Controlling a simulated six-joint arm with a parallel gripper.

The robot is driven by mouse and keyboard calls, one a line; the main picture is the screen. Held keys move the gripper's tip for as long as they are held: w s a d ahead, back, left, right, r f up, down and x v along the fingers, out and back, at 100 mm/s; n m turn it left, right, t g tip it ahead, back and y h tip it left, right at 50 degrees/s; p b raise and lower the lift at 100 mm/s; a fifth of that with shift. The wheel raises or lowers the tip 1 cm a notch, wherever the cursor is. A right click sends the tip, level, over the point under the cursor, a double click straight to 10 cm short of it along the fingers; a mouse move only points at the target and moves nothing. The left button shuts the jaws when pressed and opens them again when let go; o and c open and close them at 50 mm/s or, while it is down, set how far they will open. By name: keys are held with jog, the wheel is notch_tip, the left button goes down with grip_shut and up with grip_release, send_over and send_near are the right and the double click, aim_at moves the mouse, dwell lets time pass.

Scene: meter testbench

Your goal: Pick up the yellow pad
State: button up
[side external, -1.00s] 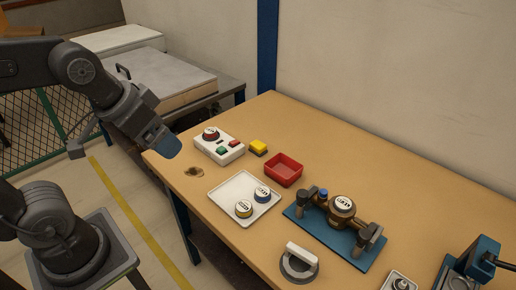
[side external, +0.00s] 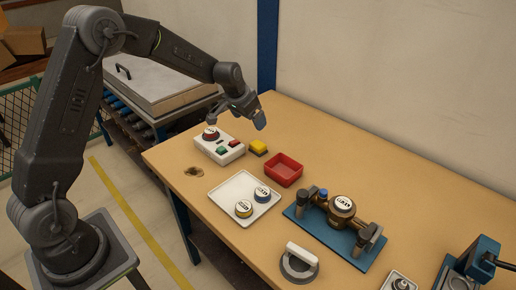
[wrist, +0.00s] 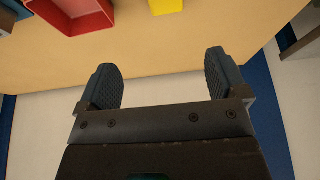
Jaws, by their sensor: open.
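The yellow pad (side external: 258,147) is a small block lying on the tan table between the white button box and the red tray. Its lower part shows at the top edge of the wrist view (wrist: 166,6). My gripper (side external: 259,121) is above the table at the back left, higher than the pad and apart from it. In the wrist view my gripper (wrist: 165,78) has its two dark ridged fingers spread wide, with nothing between them.
The white button box (side external: 217,148) stands left of the pad. The red tray (side external: 284,170) is in front of it to the right. A white tray (side external: 225,196) with two round parts and a blue plate (side external: 352,254) with a brass meter (side external: 341,210) lie nearer.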

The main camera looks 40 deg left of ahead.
aim_at(261, 142)
jog(key=x, duration=1)
jog(key=a+x, duration=0.1)
jog(key=x, duration=0.4)
jog(key=shift+w+f, duration=0.1)
jog(key=shift+f, duration=0.05)
jog(key=c, duration=1)
jog(key=shift+r, duration=0.55)
jog(key=r, duration=0.2)
jog(key=a+r, duration=0.1)
jog(key=r, duration=0.1)
jog(key=shift+s+a, duration=0.1)
jog(key=shift+s, duration=0.25)
jog(key=s+a+r, duration=0.4)
jog(key=a, duration=0.1)
jog(key=s+a+r, duration=0.2)
jog(key=a, duration=0.1)
jog(key=shift+s+a, duration=0.15)
jog(key=shift+s, duration=0.05)
